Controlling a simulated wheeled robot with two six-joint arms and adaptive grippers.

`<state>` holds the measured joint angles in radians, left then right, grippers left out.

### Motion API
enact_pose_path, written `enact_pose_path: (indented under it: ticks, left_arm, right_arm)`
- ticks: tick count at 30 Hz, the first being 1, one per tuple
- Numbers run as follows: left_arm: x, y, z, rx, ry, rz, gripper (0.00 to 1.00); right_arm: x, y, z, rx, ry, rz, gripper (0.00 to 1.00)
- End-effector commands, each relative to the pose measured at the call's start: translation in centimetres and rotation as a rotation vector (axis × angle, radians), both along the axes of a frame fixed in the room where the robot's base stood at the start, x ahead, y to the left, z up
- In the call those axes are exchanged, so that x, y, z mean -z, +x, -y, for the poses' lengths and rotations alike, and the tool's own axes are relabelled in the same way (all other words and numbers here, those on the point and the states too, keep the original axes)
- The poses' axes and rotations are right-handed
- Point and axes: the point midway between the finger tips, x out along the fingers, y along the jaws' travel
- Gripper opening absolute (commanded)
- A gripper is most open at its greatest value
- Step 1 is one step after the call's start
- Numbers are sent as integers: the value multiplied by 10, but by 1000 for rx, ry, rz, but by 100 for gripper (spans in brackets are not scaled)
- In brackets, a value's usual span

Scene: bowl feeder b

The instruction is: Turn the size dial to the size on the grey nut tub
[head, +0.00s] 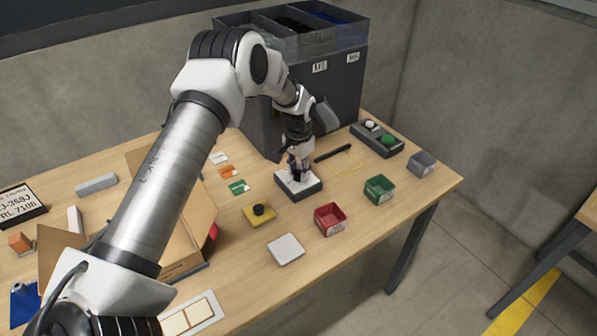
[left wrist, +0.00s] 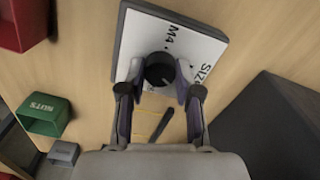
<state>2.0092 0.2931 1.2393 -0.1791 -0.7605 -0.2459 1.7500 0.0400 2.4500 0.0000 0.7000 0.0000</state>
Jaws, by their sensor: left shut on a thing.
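The size dial (left wrist: 160,68) is a round black knob on a white-faced plate, the dial box (head: 314,187). In the left wrist view the plate shows "M4" and part of "SIZE"; the other marks and the knob's pointer are hidden or unclear. My left gripper (head: 298,174) is over the box, its fingers shut on the sides of the knob. The grey nut tub (head: 421,166) stands at the table's right end, and it also shows in the left wrist view (left wrist: 64,152); its label is too small to read. My right gripper is not in view.
A green tub (head: 379,190) and a red tub (head: 330,219) stand right of the dial box. A button box (head: 377,138) and a black rod (head: 333,153) lie behind. The dark feeder (head: 339,95) rises close behind my gripper.

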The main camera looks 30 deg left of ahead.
Motion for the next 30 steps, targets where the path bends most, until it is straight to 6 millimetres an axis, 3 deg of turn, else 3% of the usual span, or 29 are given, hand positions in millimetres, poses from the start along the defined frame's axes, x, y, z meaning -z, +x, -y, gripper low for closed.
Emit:
enact_pose_path:
  ticks: [30]
  left_arm:
    - [3,-2,1,918,-4,-7,0]
  right_arm:
    - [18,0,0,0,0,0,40]
